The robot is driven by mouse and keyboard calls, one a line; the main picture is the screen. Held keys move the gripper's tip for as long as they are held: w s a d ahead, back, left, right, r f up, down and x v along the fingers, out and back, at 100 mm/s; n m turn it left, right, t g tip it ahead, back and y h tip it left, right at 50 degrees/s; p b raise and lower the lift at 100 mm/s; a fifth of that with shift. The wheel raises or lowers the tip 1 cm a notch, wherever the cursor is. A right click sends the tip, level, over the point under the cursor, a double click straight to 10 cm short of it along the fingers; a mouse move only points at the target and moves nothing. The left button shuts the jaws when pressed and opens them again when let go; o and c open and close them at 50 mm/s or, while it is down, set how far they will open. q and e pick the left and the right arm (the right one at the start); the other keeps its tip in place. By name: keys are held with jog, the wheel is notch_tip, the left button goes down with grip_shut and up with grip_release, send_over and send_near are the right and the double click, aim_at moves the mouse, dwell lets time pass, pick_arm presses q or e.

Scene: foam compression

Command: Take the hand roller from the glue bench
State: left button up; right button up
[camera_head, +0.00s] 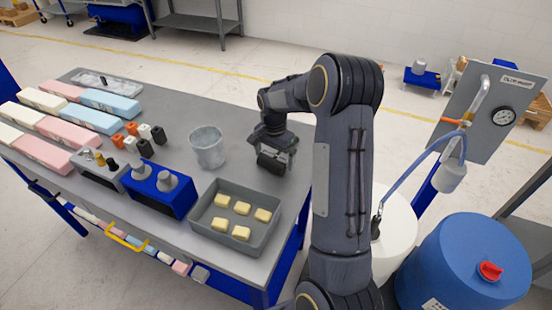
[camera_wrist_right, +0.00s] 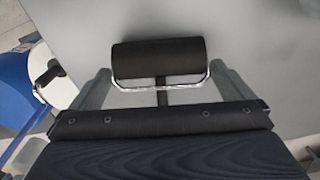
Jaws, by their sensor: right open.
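The hand roller (camera_wrist_right: 158,58) shows in the right wrist view as a black cylinder on a bent chrome wire frame, lying on the grey top of the glue bench (camera_head: 240,110). Its dark stem runs back between the two grey fingers of my right gripper (camera_head: 274,163). The fingers are open, one on each side, with gaps to the roller. The rest of its handle is hidden behind the gripper body. In the head view my right gripper is low over the bench's right part, and the roller cannot be made out clearly there. My left gripper is not in view.
A grey tray (camera_head: 197,220) with several yellow blocks lies nearer. Foam blocks (camera_head: 68,132) and a blue box unit (camera_head: 160,190) fill the left. A blue drum (camera_head: 455,265) stands on the right.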

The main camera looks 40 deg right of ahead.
jog(key=shift+c, duration=0.4)
jog(key=c, duration=1)
jog(key=shift+o, duration=0.2)
jog(key=shift+r, duration=0.1)
